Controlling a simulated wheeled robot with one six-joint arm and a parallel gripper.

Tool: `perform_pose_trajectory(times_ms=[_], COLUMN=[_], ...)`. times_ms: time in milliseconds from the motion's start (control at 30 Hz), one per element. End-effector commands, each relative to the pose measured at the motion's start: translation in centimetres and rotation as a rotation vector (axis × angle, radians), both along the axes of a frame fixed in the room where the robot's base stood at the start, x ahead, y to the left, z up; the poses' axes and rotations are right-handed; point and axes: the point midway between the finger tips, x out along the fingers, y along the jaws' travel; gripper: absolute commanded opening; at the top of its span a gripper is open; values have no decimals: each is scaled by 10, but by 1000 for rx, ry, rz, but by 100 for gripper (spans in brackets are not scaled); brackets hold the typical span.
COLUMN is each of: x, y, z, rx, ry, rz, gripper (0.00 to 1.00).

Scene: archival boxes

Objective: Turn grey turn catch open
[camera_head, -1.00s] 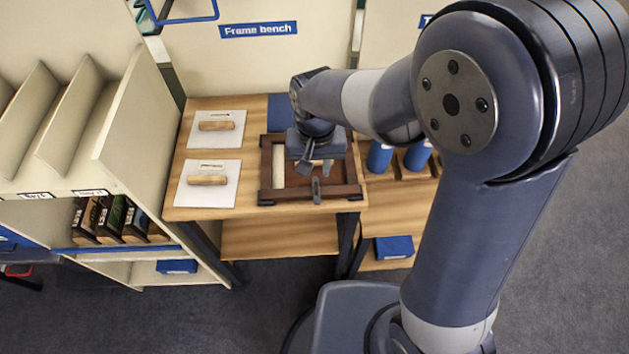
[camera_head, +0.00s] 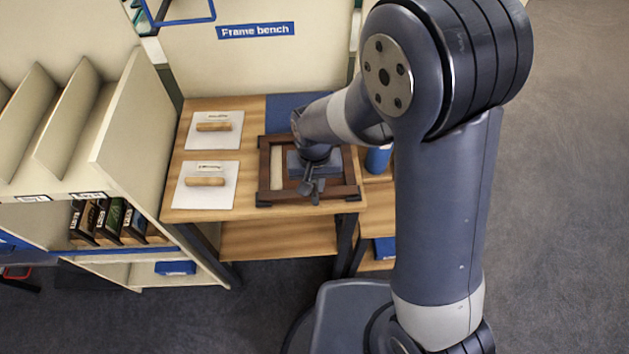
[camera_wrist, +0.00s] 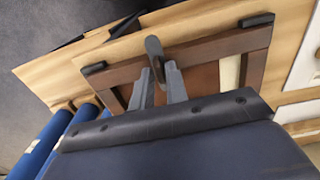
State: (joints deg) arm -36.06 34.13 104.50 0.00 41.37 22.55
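The grey turn catch (camera_wrist: 153,46) is a small rounded lever at the edge of a brown wooden frame (camera_wrist: 206,48) with black corner pieces. In the head view the frame (camera_head: 265,170) lies on the bench, and the catch is at its front rail, partly hidden by my gripper. My gripper (camera_head: 312,187) points down at that rail. In the wrist view its two grey fingers (camera_wrist: 159,72) are close together, one on each side of the catch's near part, and look shut on it. Finger contact is hard to see fully.
Two white boards with wooden handles (camera_head: 205,181) lie left of the frame on the bench (camera_head: 180,213). A cream shelf unit (camera_head: 125,135) with dark boxes stands at the left. Blue cylinders (camera_wrist: 40,145) are beside the frame. A backboard rises behind.

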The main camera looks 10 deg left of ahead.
Motion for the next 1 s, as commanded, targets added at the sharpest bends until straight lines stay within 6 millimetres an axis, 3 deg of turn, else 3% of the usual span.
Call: perform_pose_trajectory(times_ms=[167,667,1000], x=[0,0,0], y=[0,0,0], z=[0,0,-1], rx=[0,0,0], ry=[0,0,-1], rz=[0,42,270], gripper=[0,0,0])
